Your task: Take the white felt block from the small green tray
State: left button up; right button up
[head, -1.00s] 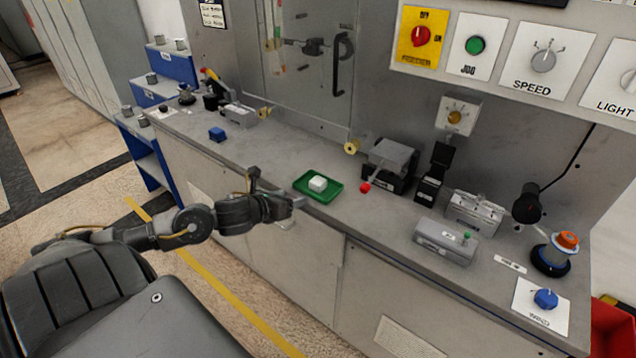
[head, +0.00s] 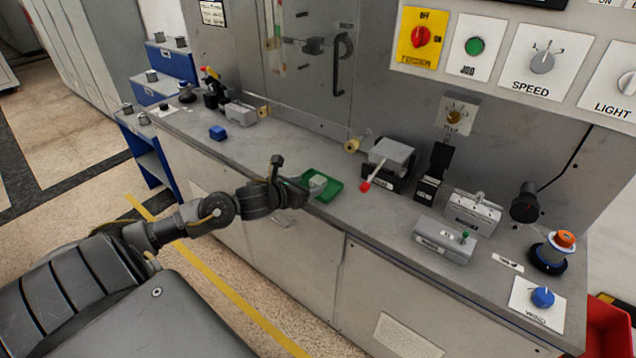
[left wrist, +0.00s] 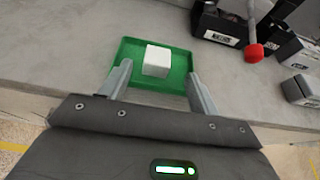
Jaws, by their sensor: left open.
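The white felt block (head: 317,182) sits in the small green tray (head: 333,190) near the front edge of the grey bench. In the left wrist view the block (left wrist: 157,61) stands in the tray (left wrist: 128,54), ahead of and between my fingers. My left gripper (head: 307,190) is at the tray's front left side and partly hides the block in the head view. In the left wrist view the left gripper (left wrist: 160,84) is open, one finger on each side, with nothing held. The fingertips overlap the tray's near part. My right gripper is in neither view.
A red-tipped lever (head: 366,186) on a dark device stands just right of the tray. It also shows in the left wrist view (left wrist: 254,53). A blue block (head: 217,133) lies further left, with bare bench between. Grey boxes (head: 445,240) stand to the right.

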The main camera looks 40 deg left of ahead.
aim_at(315, 181)
pick_arm(q)
jog(key=shift+w+a, duration=0.1)
jog(key=shift+w, duration=0.35)
jog(key=p+x, duration=0.1)
jog(key=x, duration=0.2)
jog(key=shift+w+a+f, duration=0.15)
jog(key=shift+w+f, duration=0.05)
jog(key=shift+f, duration=0.1)
jog(key=shift+w+f, duration=0.2)
jog(key=shift+w, duration=0.05)
jog(key=c, duration=1.1)
